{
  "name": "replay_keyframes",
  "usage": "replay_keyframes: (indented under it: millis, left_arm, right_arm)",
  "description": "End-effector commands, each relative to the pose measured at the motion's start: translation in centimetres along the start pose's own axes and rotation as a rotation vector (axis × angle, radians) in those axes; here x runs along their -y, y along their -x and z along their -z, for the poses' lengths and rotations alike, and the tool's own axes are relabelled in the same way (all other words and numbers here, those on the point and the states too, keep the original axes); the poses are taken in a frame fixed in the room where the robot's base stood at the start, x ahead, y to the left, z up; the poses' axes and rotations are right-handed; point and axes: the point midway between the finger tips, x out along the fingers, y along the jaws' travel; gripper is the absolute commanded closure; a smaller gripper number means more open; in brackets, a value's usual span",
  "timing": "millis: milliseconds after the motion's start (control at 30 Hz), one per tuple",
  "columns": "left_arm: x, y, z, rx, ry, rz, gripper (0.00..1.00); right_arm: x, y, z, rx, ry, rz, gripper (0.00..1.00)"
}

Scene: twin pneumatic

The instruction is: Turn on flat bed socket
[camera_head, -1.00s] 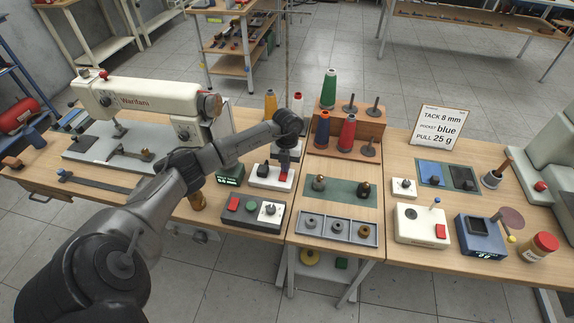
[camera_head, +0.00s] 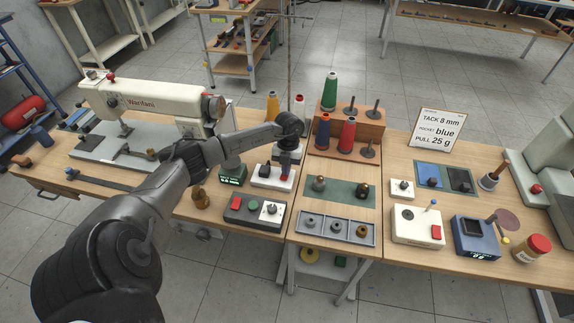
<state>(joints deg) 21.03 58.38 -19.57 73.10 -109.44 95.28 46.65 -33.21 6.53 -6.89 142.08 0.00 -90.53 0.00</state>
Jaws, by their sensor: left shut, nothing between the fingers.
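A white socket block (camera_head: 272,186) lies on the left table, to the right of the sewing machine. It has a dark round part on its left and a small red part on its right. I take it for the flat bed socket, but no label is readable. My left gripper (camera_head: 285,166) points down at the right part of this block, close to the red part. It is shut and empty. Whether its tips touch the block cannot be told. The flat bed sewing machine (camera_head: 150,102) stands at the left. My right gripper is not in view.
A grey box (camera_head: 242,211) with red and green buttons and a dial lies in front of the block. A green display (camera_head: 232,177) stands left of it. A wooden spool rack (camera_head: 367,131) stands behind on the right. A grey tray (camera_head: 336,230) lies front right.

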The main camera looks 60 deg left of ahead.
Motion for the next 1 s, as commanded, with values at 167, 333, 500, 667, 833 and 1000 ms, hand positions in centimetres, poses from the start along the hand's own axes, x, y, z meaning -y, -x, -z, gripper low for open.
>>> replay_keyframes:
  millis: [167,333,500,667,833,1000]
  left_arm:
    - [0.0,0.0,0.2,0.000,0.000,0.000,1.00]
    - [0.0,0.0,0.2,0.000,0.000,0.000,1.00]
    - [0.0,0.6,0.3,0.000,0.001,0.000,1.00]
    - [-0.2,2.5,0.8,0.000,0.003,-0.001,1.00]
    - [-0.4,5.0,1.2,0.002,0.006,0.002,1.00]
    - [-0.3,8.1,0.0,0.004,0.006,0.004,1.00]
  right_arm:
    - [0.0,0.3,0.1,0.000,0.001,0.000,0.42]
    - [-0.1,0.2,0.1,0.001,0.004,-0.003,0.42]
    - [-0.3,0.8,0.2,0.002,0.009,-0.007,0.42]
    - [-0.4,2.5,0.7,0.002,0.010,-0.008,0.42]
    - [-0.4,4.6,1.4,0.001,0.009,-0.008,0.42]
    - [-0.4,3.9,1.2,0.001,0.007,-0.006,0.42]
